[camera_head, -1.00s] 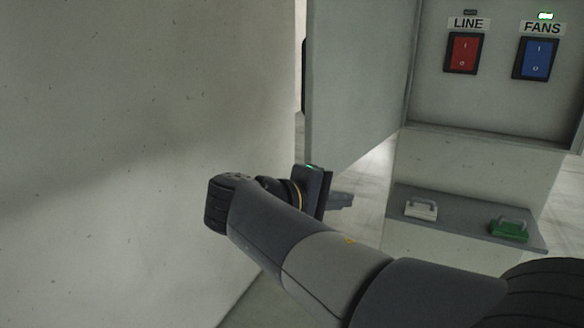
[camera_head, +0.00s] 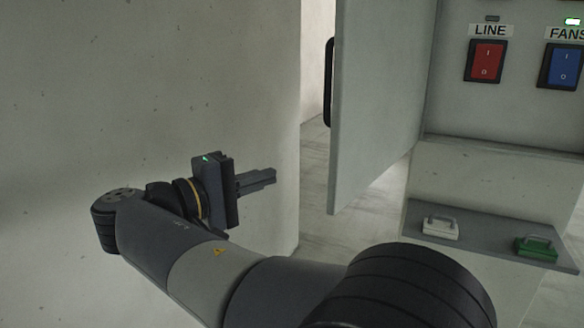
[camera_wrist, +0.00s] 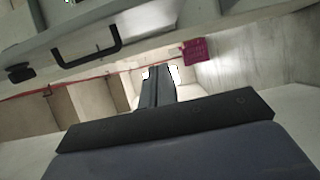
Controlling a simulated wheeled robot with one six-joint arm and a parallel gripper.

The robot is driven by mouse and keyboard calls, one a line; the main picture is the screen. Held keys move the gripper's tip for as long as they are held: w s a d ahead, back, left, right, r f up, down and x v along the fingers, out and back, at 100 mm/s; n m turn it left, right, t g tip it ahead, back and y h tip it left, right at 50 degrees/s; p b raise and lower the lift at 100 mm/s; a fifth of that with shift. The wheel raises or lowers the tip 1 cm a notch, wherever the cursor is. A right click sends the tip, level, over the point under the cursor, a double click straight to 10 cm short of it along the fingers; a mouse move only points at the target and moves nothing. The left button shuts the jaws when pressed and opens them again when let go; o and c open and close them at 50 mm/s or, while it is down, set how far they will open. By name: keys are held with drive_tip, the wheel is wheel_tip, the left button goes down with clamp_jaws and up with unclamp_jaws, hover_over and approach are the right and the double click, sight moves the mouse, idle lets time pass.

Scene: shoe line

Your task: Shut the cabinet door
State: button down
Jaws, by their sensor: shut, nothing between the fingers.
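The cabinet door (camera_head: 378,100) is a flat grey panel standing open, swung outward at the left of the cabinet (camera_head: 480,110). Its black handle (camera_head: 329,85) shows edge-on at the door's left side. In the wrist view a black bar handle (camera_wrist: 117,38) shows at the upper left on a pale panel. My gripper (camera_head: 274,176) is shut and empty, left of the door's free edge and apart from it, pointing right. Its fingers also show in the wrist view (camera_wrist: 158,88).
Inside the cabinet are a red LINE switch (camera_head: 486,61) and a blue FANS switch (camera_head: 560,66) with a green light lit above it. A shelf (camera_head: 480,222) below holds a white padlock-like item (camera_head: 440,228) and a green one (camera_head: 536,246). A pale wall (camera_head: 150,80) stands close at left.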

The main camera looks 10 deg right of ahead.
drive_tip(key=w+d+p, duration=0.1)
drive_tip(key=d, duration=1)
drive_tip(key=shift+w+d+p, duration=0.25)
drive_tip(key=shift+p, duration=0.1)
